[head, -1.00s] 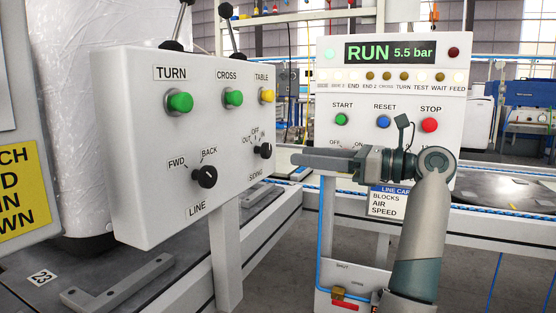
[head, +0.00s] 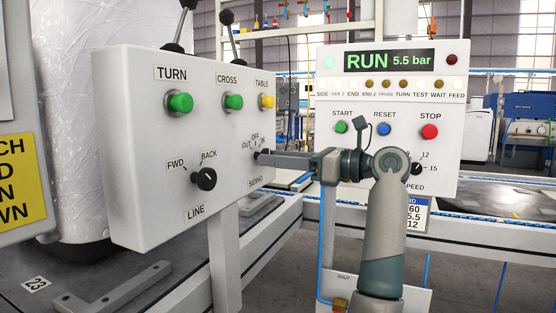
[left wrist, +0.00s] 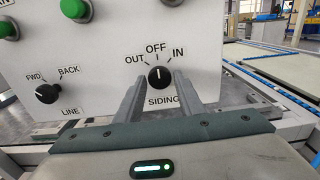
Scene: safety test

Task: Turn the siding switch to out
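The siding switch (left wrist: 159,77) is a black round knob on the white control box (head: 130,130), with OUT, OFF and IN marked above it. In the left wrist view its white mark points up at OFF. My left gripper (left wrist: 158,82) is open, with one finger on each side of the knob and a small gap showing. In the head view the left gripper (head: 268,158) reaches the knob from the right, and its fingers partly hide the switch (head: 257,154). My right gripper is not in view.
The LINE knob (head: 204,179) sits left of the siding switch, and TURN (head: 180,103), CROSS (head: 234,101) and TABLE (head: 267,101) buttons above. A second panel (head: 330,150) with START, RESET and STOP buttons stands behind my left arm.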

